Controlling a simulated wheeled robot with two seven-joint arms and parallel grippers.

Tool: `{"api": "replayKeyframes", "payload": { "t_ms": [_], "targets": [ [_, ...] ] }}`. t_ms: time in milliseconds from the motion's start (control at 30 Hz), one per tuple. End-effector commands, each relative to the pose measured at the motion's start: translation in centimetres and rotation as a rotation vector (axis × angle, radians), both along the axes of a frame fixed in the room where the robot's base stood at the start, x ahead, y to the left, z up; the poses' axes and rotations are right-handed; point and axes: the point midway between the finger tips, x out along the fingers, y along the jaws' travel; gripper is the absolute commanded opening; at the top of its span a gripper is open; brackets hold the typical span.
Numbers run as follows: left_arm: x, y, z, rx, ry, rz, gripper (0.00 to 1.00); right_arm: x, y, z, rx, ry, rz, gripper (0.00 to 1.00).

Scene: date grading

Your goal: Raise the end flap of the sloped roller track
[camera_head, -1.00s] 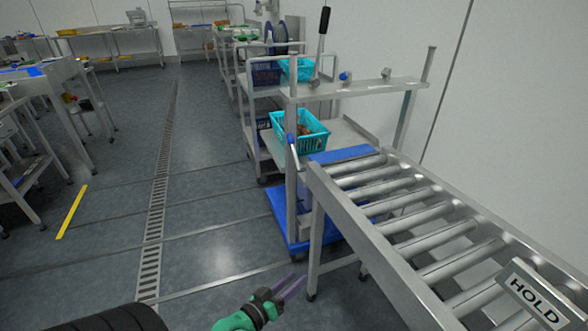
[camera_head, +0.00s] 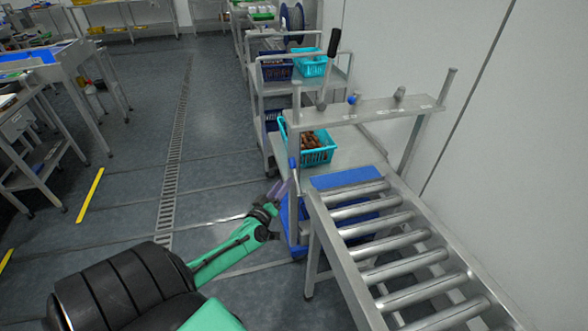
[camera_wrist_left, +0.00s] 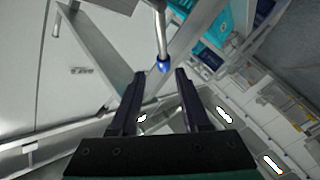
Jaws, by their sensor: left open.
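The sloped roller track (camera_head: 350,285) runs from the lower right towards the cart. A blue panel (camera_head: 345,177) at its far end looks like the end flap; it lies about in line with the rollers. A blue knob (camera_head: 292,162) sits at the track's far left corner. My left gripper (camera_head: 281,188) is open and empty, just left of and below this knob. In the left wrist view, a blue ball knob (camera_wrist_left: 163,66) on a metal rod shows ahead, between the lines of my open fingers (camera_wrist_left: 160,75), apart from them. My right gripper is out of view.
An overhead bar (camera_head: 370,110) crosses above the track's end, with a black-handled lever (camera_head: 334,42) and another blue knob (camera_head: 352,99). A turquoise basket (camera_head: 316,157) of brown items stands on the shelf behind.

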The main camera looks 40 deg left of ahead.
Motion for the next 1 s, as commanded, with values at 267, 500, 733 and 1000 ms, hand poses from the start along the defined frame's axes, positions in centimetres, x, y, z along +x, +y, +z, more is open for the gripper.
{"api": "replayKeyframes", "payload": {
  "t_ms": [267, 500, 733, 1000],
  "targets": [
    [6.5, 1.6, -0.1, 0.002, -0.001, -0.001, 0.47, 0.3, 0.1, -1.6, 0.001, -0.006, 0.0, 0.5],
    [7.7, 1.9, 0.1, 0.001, 0.001, -0.002, 0.47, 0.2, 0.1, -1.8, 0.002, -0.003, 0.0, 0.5],
    [7.6, 1.9, 0.1, 0.001, 0.001, -0.002, 0.08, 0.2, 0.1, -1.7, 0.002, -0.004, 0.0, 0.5],
    [7.6, 1.9, 0.0, 0.002, 0.002, -0.001, 0.0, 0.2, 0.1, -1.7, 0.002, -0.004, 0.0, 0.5]
  ]
}}
